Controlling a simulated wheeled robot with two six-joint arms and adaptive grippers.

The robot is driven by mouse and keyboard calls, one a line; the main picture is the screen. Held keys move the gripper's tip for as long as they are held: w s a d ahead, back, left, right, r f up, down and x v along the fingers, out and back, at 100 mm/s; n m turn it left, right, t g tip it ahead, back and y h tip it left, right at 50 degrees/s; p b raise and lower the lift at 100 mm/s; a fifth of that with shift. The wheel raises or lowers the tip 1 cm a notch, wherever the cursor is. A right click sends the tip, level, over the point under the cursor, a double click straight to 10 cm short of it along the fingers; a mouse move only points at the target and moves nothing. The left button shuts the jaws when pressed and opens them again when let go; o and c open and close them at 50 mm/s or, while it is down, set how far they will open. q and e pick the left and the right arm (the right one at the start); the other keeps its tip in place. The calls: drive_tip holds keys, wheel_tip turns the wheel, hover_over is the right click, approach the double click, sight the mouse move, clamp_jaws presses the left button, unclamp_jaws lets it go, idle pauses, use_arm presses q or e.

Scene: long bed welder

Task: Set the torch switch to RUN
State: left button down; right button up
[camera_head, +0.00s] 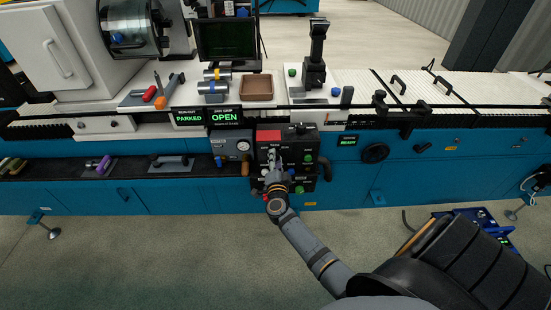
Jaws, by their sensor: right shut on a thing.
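The dark control panel (299,135) is on the front of the blue machine, with a red block on its upper left and several small knobs and buttons. My right gripper (275,163) reaches up to the left part of this panel and is shut on a small control there, which looks like the torch switch. The gripper hides most of that control, and its setting cannot be read. My left gripper is not in view.
A grey gauge panel (231,146) is close on the left. Green displays read PARKED (188,118) and OPEN (225,117). A black handwheel (375,153) is to the right. A brown tray (257,87) sits above. The floor in front is mostly clear, with a blue unit (478,222) at right.

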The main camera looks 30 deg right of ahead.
drive_tip(key=m+b, duration=0.1)
drive_tip(key=m, duration=0.9)
drive_tip(key=shift+f+m, duration=0.15)
drive_tip(key=shift+m, duration=0.15)
idle(0.5)
drive_tip(key=o, duration=1.1)
drive_tip(key=shift+o, duration=0.2)
drive_tip(key=v, duration=1.2)
